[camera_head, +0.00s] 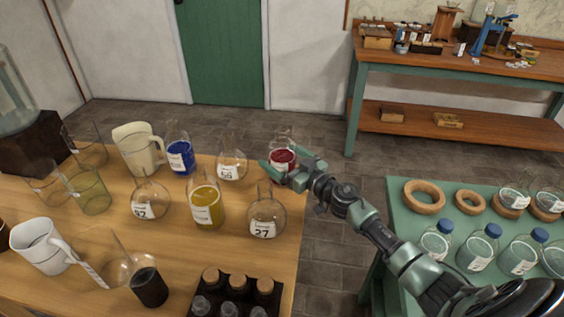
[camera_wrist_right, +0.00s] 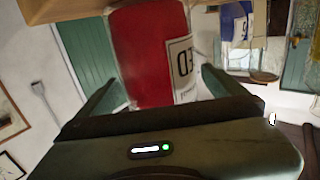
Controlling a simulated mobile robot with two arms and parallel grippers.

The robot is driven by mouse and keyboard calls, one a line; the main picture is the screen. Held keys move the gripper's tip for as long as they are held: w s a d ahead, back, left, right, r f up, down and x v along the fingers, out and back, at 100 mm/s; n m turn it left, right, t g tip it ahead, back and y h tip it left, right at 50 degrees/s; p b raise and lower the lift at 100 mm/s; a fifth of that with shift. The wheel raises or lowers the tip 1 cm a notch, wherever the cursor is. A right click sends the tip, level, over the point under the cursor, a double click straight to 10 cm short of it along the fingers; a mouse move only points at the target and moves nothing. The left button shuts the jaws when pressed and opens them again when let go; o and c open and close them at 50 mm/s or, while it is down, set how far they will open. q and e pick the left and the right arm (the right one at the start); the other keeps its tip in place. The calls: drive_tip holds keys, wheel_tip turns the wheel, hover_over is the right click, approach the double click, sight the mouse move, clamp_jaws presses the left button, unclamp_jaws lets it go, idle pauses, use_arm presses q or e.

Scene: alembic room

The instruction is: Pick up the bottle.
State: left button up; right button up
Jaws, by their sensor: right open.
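A glass bottle with red contents (camera_head: 282,155) and a white label stands near the wooden table's far right edge. In the right wrist view the red bottle (camera_wrist_right: 148,55) fills the upper middle, its label partly visible. My right gripper (camera_head: 284,166) reaches in from the right at the bottle and partly covers its lower part. In the wrist view its open fingers lie on either side of the bottle, with no clear grip on it. My left gripper is out of view.
A cream jug (camera_head: 138,148) stands farther left. A green table (camera_head: 408,228) holds several blue-capped jars and cork rings.

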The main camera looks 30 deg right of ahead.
drive_tip(key=c, duration=0.7)
clamp_jaws()
drive_tip(key=shift+r, duration=0.15)
drive_tip(key=shift+d+r, duration=0.1)
drive_tip(key=shift+r, duration=0.05)
drive_tip(key=shift+r+p, duration=0.5)
drive_tip(key=shift+r, duration=0.15)
wheel_tip(320, 180, up, 18)
drive_tip(key=p, duration=0.7)
drive_tip(key=shift+r, duration=0.15)
